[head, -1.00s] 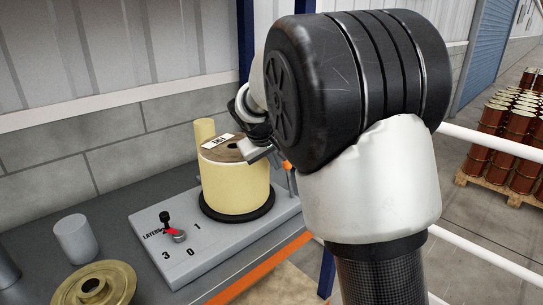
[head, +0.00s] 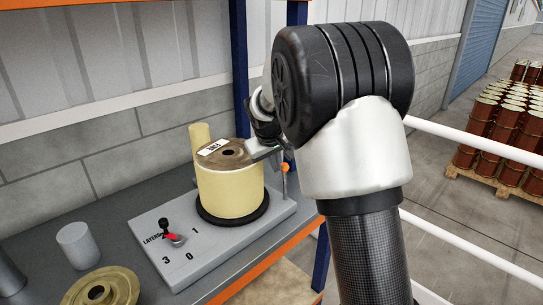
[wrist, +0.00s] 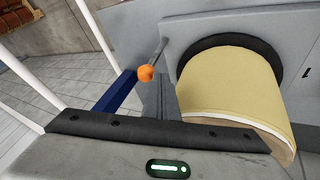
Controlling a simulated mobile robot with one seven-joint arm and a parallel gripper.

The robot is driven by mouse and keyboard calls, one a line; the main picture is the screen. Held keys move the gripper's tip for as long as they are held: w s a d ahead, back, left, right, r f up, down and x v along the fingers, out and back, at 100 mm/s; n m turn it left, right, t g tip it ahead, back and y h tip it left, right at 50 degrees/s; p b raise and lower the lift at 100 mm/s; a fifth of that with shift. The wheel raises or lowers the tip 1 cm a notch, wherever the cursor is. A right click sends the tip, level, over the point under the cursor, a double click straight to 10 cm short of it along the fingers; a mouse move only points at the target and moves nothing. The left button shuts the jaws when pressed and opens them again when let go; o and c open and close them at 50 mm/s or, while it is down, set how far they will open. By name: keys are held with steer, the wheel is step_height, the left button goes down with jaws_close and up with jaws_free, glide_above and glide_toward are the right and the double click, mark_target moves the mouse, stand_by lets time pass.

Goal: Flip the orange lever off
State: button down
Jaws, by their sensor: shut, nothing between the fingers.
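The orange lever is a thin grey rod with an orange ball knob (head: 285,167) at the right rear of the grey machine base. In the head view it stands roughly upright. In the wrist view the knob (wrist: 146,73) shows left of the spool, with its rod running up to the base. My gripper (head: 264,152) is shut and empty, close by the lever and over the spool's right edge in the head view. Its closed fingers (wrist: 161,88) show just beside the knob in the wrist view; I cannot tell whether they touch it.
A cream spool (head: 228,190) with a label stands on a black disc beside the lever. A white cylinder (head: 77,243) and a brass flanged disc (head: 103,289) are at the left. A blue post (head: 320,260) stands close right.

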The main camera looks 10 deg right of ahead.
steer(key=w+d+g+y+p, duration=0.1)
steer(key=w+d+p, duration=0.3)
steer(key=d, duration=0.3)
steer(key=shift+w+d+r, duration=0.2)
steer(key=shift+w+d, duration=0.1)
steer(key=shift+w, duration=0.2)
steer(key=shift+d, duration=0.2)
